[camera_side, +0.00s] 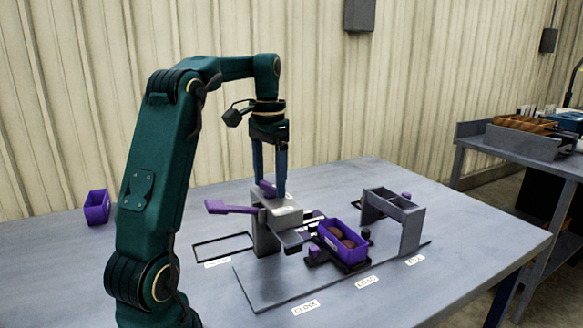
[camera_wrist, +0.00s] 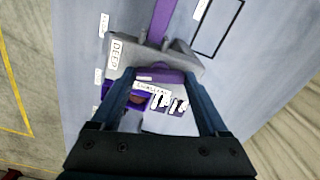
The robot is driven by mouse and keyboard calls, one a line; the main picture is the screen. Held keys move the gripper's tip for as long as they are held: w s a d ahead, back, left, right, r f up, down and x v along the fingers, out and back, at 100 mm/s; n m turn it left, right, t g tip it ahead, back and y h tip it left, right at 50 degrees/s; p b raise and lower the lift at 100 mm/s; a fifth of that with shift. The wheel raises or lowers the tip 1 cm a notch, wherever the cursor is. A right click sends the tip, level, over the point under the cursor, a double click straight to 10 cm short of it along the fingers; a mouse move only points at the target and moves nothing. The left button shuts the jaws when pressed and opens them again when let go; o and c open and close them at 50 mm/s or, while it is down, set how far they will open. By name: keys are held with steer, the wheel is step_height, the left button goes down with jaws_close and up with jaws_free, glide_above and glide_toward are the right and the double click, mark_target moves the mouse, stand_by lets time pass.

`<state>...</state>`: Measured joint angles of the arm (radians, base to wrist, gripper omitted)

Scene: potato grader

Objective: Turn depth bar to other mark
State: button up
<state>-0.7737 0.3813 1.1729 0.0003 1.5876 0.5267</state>
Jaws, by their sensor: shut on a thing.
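The purple depth bar stands at the grey block-shaped station (camera_side: 265,235) on the table. My gripper (camera_side: 269,186) points straight down over it, its fingers shut on a purple raised piece (camera_side: 266,188), which I take to be the bar's grip. In the wrist view this piece (camera_wrist: 160,74) sits between my fingertips (camera_wrist: 160,78). A flat purple arm (camera_side: 230,207) sticks out to the left of the station; it also shows in the wrist view (camera_wrist: 161,20). A DEEP label (camera_wrist: 115,52) and a SHALLOW label (camera_wrist: 152,88) are readable. The fingers hide part of the bar, and I cannot tell its exact mark.
A purple bin of potatoes (camera_side: 343,243) sits in a dark holder right of the station. A grey frame (camera_side: 392,215) stands beyond it. An empty purple bin (camera_side: 97,207) is at the far left. A black outlined rectangle (camera_side: 222,246) on the left table is empty.

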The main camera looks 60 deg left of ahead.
mark_target(269, 184)
steer(key=n, duration=1.1)
steer(key=shift+n, duration=2.1)
steer(key=shift+r, duration=0.1)
steer(key=o, duration=1.2)
steer(key=shift+o, duration=0.2)
steer(key=shift+r, duration=2.5)
